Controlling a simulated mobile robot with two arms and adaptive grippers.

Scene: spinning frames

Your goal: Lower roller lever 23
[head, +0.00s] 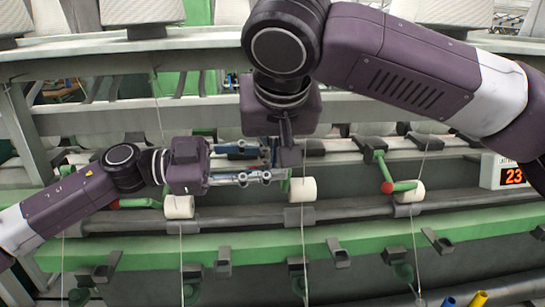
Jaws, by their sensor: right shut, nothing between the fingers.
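A display reading 23 (513,176) is at the right edge. Left of it, a green lever with a red knob (388,187) touches or overlaps a white roller (410,191). A second white roller (302,189) is in the middle, its lever hidden by my grippers. A third white roller (179,207) is at left, with a green lever and red knob (115,204) beside it. My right gripper (288,155) points down above the middle roller, shut and empty. My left gripper (273,165) reaches in from the left, its fingers apart, overlapping the right one in the picture.
A dark rail (345,212) runs under the rollers, with a green beam (250,245) below. Thin threads hang down past the rollers. Large white spools (142,12) stand on the top shelf. Blue and yellow tubes (478,299) are at bottom right.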

